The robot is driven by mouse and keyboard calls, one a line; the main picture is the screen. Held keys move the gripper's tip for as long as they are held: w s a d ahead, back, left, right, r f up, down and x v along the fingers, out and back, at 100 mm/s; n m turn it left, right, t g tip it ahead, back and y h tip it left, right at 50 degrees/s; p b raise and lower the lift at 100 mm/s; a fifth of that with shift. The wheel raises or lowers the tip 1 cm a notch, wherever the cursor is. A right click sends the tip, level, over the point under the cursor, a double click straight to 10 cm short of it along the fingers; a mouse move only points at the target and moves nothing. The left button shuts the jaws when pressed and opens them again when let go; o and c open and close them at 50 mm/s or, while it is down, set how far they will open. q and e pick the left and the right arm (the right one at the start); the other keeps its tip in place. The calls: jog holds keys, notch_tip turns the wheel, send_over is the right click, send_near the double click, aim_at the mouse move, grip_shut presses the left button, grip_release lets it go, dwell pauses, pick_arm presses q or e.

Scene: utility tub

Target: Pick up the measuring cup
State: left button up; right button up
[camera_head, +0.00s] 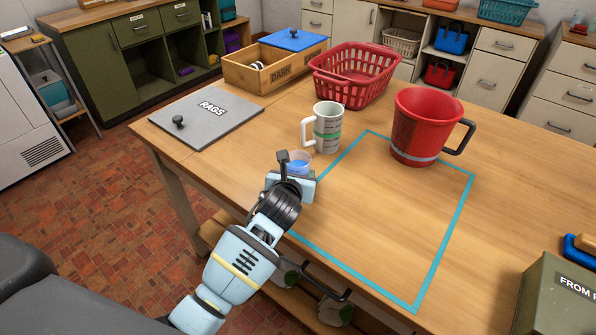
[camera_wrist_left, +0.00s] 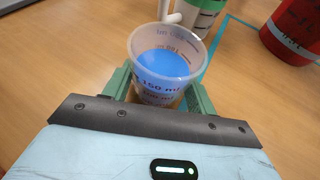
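The measuring cup (camera_head: 299,160) is a small clear cup with printed ml marks and blue contents. It stands upright near the left edge of the blue outline on the wooden table, partly hidden by my left gripper. In the left wrist view the cup (camera_wrist_left: 165,70) is between the two green fingers. My left gripper (camera_wrist_left: 160,98) has one finger on each side of the cup's lower part, very close to its wall. Whether the fingers press on it cannot be told. In the head view my left gripper (camera_head: 291,181) is low over the table. My right gripper is not in view.
A white mug with a green band (camera_head: 327,134) stands just behind the cup. A large red mug (camera_head: 412,140) stands to the right, and a red basket (camera_head: 350,90) behind. A grey RAGS board (camera_head: 190,125) lies left. The blue outline's (camera_head: 440,256) inside is mostly clear.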

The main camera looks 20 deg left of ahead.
aim_at(300, 158)
pick_arm(q)
jog(key=c, duration=0.6)
jog(key=shift+o, duration=0.2)
jog(key=shift+r, duration=0.1)
